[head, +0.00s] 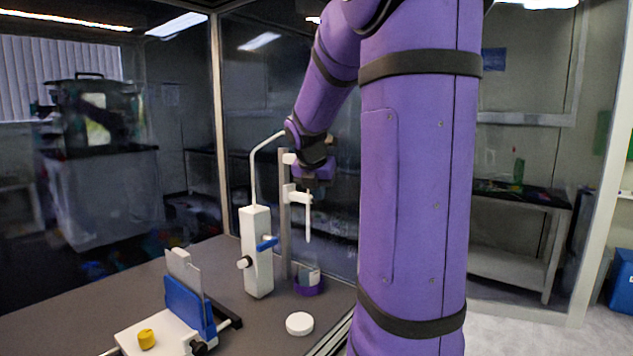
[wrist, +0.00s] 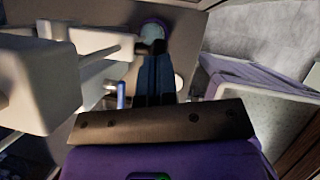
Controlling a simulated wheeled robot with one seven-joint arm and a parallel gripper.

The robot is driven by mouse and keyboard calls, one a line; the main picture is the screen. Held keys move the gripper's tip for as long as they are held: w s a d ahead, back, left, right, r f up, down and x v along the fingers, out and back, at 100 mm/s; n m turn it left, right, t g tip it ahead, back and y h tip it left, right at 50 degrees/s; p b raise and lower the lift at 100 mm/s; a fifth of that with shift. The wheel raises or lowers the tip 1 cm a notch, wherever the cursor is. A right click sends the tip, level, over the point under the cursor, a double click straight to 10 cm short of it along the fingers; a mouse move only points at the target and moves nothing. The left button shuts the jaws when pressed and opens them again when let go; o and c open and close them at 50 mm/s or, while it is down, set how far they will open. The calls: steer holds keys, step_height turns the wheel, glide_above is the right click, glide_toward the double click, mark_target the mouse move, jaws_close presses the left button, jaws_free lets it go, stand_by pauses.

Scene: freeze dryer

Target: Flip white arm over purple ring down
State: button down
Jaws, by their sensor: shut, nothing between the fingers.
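The purple ring (head: 309,288) sits low on the bench at the foot of a grey post, with a pale clear piece inside it. It also shows at the top of the wrist view (wrist: 155,23). A white arm (head: 298,197) stands out from the post above the ring, with a thin white rod hanging down. White parts (wrist: 95,42) of the apparatus fill the left of the wrist view. My gripper (wrist: 158,62) is shut and empty, its dark fingers pointing toward the ring. In the head view its fingertips are hard to make out beside the post.
A white column (head: 257,250) with a bent tube and a blue knob (head: 267,243) stands left of the post. A white round cap (head: 299,323) lies in front. A blue holder (head: 187,305) and a yellow cap (head: 147,338) are at front left. Glass panels enclose the bench.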

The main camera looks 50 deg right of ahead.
steer(key=shift+f, duration=0.2)
step_height(320, 180, down, 13)
stand_by(0.5)
steer(key=shift+s+f, duration=0.1)
